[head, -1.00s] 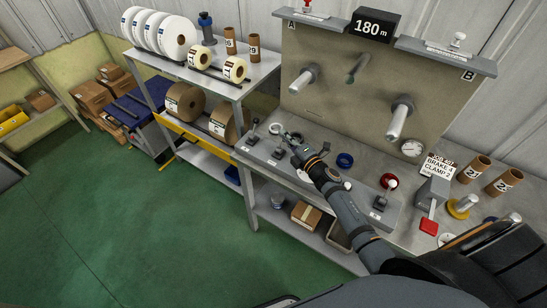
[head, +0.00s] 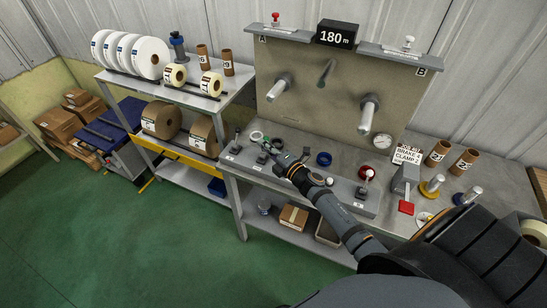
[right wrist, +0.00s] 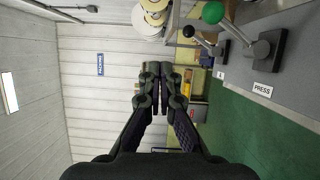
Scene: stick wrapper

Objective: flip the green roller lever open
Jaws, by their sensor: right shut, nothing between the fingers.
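The green roller lever shows in the right wrist view as a green ball knob (right wrist: 213,12) on a grey shaft rising at a slant from a dark base beside a PRESS label (right wrist: 262,90). My right gripper (head: 271,146) is over the bench's grey lever panel; its fingers (right wrist: 160,84) are together and empty. In the wrist view the knob is off to the side of the fingertips, apart from them. In the head view the gripper partly hides this part of the panel, and I cannot clearly tell the green knob there. My left gripper is out of view.
A black-knobbed lever (right wrist: 188,31) stands beside the green one. Another lever (head: 364,186) is at the panel's right end. A roll shelf (head: 222,103) stands left.

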